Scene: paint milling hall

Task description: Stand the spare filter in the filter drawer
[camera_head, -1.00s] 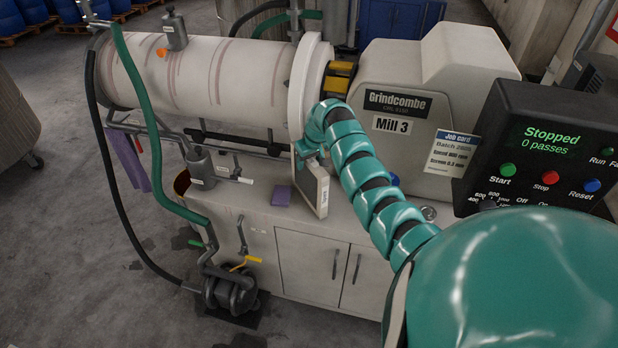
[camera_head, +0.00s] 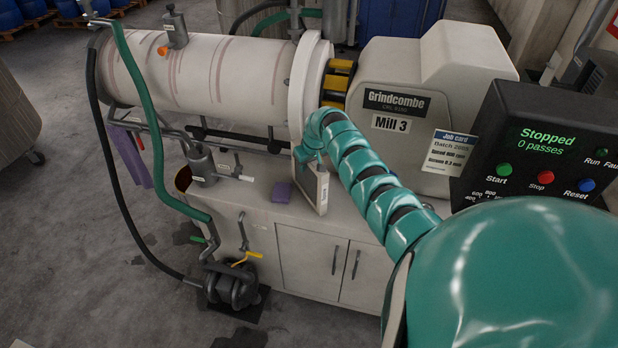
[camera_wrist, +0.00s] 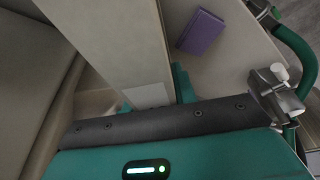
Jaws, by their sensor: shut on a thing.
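My gripper (camera_head: 311,162) is shut on the spare filter (camera_head: 314,190), a flat pale panel with a beige frame and a small white label. The filter hangs upright, slightly tilted, over the front of the mill's bench top. In the wrist view the filter (camera_wrist: 115,45) runs away from the gripper (camera_wrist: 165,95), with the label near the jaws. I cannot tell whether its lower edge touches the bench. No open filter drawer shows in either view.
A purple block (camera_head: 282,192) lies on the bench top left of the filter. The mill's white cylinder (camera_head: 200,75) is behind. A metal valve (camera_head: 201,163) and green hose (camera_head: 140,100) stand left. The control box (camera_head: 545,150) is at right. Cabinet doors (camera_head: 335,265) below are shut.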

